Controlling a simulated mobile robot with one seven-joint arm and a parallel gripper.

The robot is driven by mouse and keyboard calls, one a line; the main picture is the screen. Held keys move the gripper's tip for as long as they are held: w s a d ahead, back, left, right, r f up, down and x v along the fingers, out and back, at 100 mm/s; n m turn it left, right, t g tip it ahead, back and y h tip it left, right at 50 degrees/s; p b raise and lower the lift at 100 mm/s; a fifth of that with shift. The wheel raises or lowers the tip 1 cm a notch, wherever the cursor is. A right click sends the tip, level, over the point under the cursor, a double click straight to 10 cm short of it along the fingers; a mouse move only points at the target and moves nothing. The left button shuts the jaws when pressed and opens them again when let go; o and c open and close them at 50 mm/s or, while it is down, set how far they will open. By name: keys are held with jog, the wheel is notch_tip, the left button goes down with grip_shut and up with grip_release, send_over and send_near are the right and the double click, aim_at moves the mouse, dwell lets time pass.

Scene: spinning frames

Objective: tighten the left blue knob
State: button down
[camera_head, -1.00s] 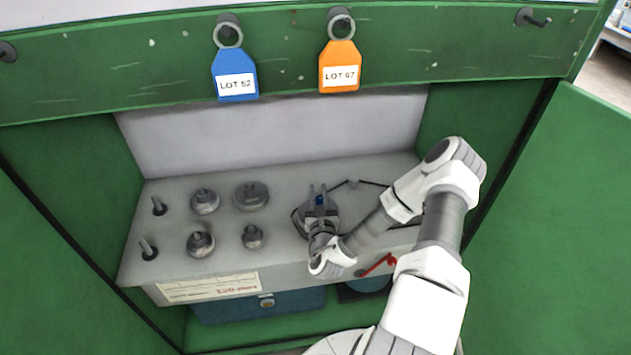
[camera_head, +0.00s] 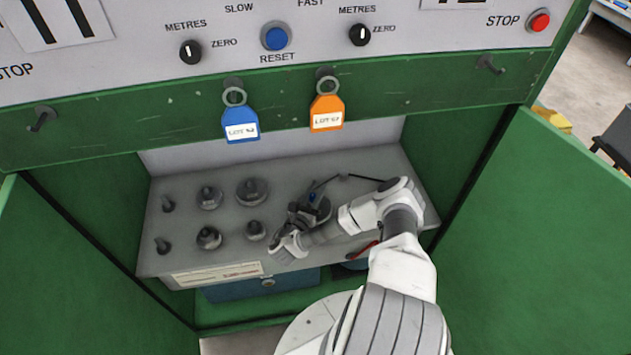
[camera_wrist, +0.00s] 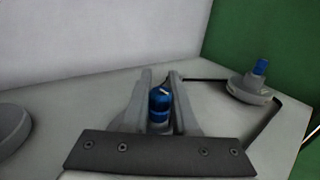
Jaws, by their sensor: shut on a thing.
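The left blue knob (camera_wrist: 159,104) stands between the two grey fingers of my gripper (camera_wrist: 160,78) in the wrist view. My gripper is shut on it. In the head view this blue knob (camera_head: 312,197) shows as a small blue spot at my gripper (camera_head: 308,204). A second blue knob (camera_wrist: 261,67) stands on a round grey base to the right in the wrist view, apart from my gripper. I cannot make it out in the head view, where my arm covers part of that area.
A grey shelf (camera_head: 183,235) in a green cabinet holds several round weights and two pegs at left. A dark bent outline runs behind my gripper. Blue (camera_head: 240,124) and orange (camera_head: 327,113) tags hang above. A green door (camera_head: 545,215) stands at right.

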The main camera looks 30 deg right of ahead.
jog(key=shift+d+r+m+g+h+p, duration=0.15)
jog(key=shift+m+g+h+p, duration=0.2)
jog(key=shift+p, duration=0.4)
jog(key=c, duration=0.7)
grip_release()
jog(key=shift+s, duration=0.15)
